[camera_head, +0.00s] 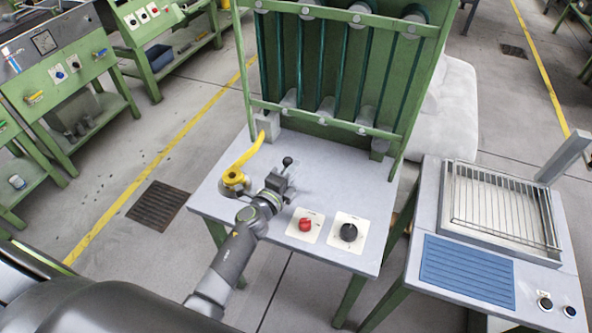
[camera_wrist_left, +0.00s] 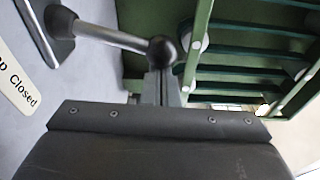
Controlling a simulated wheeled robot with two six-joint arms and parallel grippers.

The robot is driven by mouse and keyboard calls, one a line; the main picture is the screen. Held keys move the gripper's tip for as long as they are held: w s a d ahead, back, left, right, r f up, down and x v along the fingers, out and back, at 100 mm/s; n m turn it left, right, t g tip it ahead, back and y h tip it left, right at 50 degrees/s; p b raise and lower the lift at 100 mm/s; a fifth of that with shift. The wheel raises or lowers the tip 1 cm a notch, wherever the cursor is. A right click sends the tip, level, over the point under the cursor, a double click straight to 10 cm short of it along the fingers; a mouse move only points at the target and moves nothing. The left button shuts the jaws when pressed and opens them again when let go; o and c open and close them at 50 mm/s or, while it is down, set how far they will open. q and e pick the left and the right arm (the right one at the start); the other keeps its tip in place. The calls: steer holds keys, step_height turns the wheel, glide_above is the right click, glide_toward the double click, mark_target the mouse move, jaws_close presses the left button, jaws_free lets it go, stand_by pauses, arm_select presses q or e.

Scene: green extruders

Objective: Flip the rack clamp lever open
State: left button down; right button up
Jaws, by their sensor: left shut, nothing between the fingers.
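The clamp lever is a metal rod with a black ball knob. In the left wrist view the lever (camera_wrist_left: 112,35) runs from a dark base at the upper left to its knob, just beyond my fingertips. In the head view the knob (camera_head: 287,161) shows at the tip of my left gripper (camera_head: 283,174), which hides most of the rod. In the left wrist view my left gripper (camera_wrist_left: 161,82) is shut and empty. I cannot tell whether it touches the knob. The green rack (camera_head: 335,75) stands behind. My right gripper is not in view.
A yellow handle (camera_head: 235,179) stands left of my gripper on the grey tabletop (camera_head: 335,180). A red knob (camera_head: 305,224) and a black dial (camera_head: 348,232) sit near its front edge. A label (camera_wrist_left: 18,84) reads "Closed". Another table (camera_head: 428,215) stands at the right.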

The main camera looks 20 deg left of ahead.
arm_select(q)
steer(key=shift+a+r+n, duration=0.2)
steer(key=shift+a+n, duration=0.35)
steer(key=shift+a+r+n, duration=0.2)
steer(key=shift+a+n, duration=0.3)
steer(key=shift+n, duration=0.05)
steer(key=shift+w+a+r+n+t+b, duration=0.1)
steer(key=shift+a+n+t+b, duration=0.1)
steer(key=shift+a+n, duration=0.9)
steer(key=shift+a+r+n+t+b, duration=0.1)
steer(key=shift+a+n+t+b, duration=0.1)
steer(key=shift+a+n, duration=0.85)
steer(key=shift+a, duration=0.2)
